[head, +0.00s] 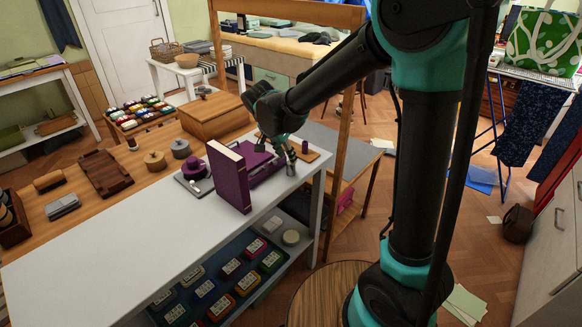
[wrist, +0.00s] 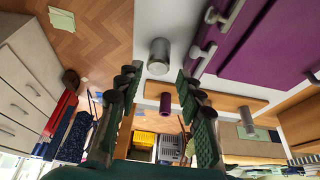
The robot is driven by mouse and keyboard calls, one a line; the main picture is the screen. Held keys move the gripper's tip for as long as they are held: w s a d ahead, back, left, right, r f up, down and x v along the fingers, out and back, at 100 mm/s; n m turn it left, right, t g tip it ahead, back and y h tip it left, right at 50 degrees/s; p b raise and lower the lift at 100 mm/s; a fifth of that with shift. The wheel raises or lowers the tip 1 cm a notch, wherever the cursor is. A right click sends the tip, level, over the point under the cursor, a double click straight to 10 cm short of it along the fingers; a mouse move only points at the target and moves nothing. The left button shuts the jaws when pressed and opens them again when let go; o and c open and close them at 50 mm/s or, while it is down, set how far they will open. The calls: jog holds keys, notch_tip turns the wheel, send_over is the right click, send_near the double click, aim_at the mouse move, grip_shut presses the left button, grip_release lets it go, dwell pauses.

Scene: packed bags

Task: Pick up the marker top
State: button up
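A small purple cylinder (head: 305,146), which looks like the marker top, stands upright on a small wooden board (head: 312,155) near the far right end of the white table. In the wrist view the purple cylinder (wrist: 165,102) lies between the lines of my two fingers, beyond their tips and apart from them. My gripper (head: 275,146) is open and empty, above the table just left of the cylinder in the head view. Its green-padded fingers (wrist: 155,110) are spread wide in the wrist view.
A grey metal cylinder (head: 291,162) stands close by; it also shows in the wrist view (wrist: 159,56). A purple case (head: 262,172) and an upright purple book (head: 228,178) stand to the left. The white tabletop's (head: 130,250) near part is clear.

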aim_at(291, 168)
jog(key=shift+x, duration=2.8)
jog(key=shift+s+d, duration=0.1)
jog(key=c, duration=0.5)
